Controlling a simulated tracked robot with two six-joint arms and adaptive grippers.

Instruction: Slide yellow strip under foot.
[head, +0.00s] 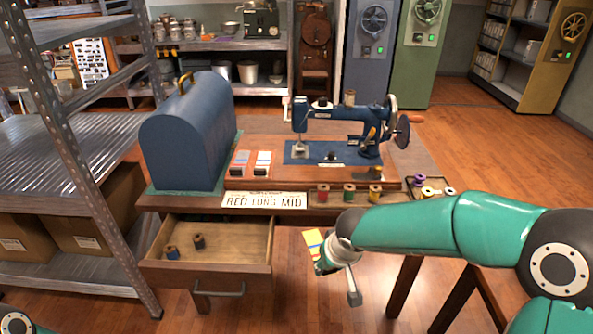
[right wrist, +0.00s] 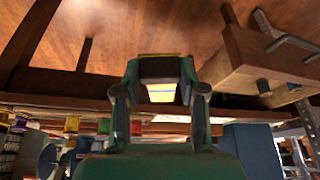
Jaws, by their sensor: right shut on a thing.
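The yellow strip (head: 312,240) is in front of the table, below its front edge, and shows pale bands in the head view. My right gripper (head: 326,262) is shut on it; in the right wrist view the strip (right wrist: 161,93) sits between the fingertips (right wrist: 161,72). The blue sewing machine (head: 345,130) stands on a wooden base on the table. Its presser foot (head: 300,148) is at the machine's left end, up and behind my right gripper; the gap under it is too small to make out. My left gripper is out of view.
Two strips (head: 251,163) lie left of the machine. An open drawer (head: 208,259) juts out left of my right gripper. A blue case (head: 188,130) stands at left.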

